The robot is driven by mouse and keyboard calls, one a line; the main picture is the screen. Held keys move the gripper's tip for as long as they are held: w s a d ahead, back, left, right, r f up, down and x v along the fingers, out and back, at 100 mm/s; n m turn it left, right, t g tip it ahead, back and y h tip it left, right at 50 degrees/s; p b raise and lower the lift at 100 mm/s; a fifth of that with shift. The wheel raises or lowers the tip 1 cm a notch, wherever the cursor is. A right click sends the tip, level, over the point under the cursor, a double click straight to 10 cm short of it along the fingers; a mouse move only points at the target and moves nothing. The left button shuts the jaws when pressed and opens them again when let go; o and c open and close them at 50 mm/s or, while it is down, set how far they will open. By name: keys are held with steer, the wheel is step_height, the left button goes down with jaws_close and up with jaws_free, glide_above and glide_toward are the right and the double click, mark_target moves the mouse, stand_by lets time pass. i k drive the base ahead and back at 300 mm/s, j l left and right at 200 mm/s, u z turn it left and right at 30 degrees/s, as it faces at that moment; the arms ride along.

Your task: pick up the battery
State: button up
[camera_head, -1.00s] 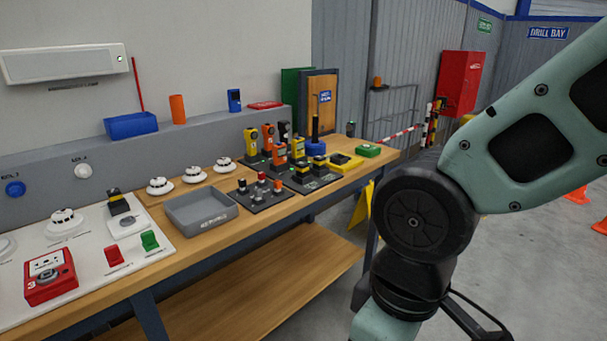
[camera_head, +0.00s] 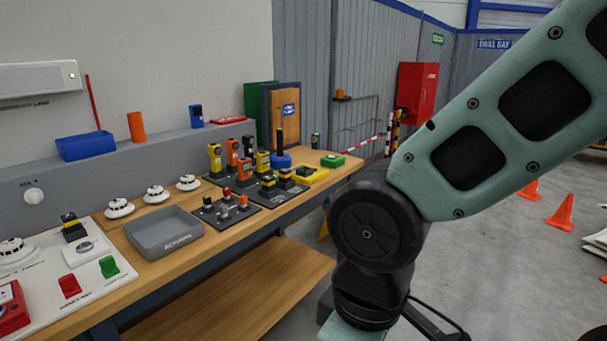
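The battery cannot be singled out for certain. Small black blocks with yellow bands, which look like battery packs, stand in a dark charger dock (camera_head: 290,193) on the bench; one block (camera_head: 267,182) is at the left and another (camera_head: 285,178) is beside it. My arm's links fill the right side of the view, but my gripper is out of the picture.
A grey tray (camera_head: 165,250) lies on the wooden bench (camera_head: 240,238). Round white detectors (camera_head: 155,194), handheld devices (camera_head: 215,158) and a rack of small coloured parts (camera_head: 226,214) crowd around it. Orange cones (camera_head: 561,212) stand on the open grey floor at right.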

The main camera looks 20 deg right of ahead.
mark_target(268, 181)
steer(key=i+l+u, duration=0.35)
steer(key=i, duration=0.15)
steer(key=i+l+u, duration=0.35)
steer(key=i+l, duration=0.15)
steer(key=i+l+u, duration=0.3)
steer(key=l, duration=0.35)
steer(key=i, duration=0.1)
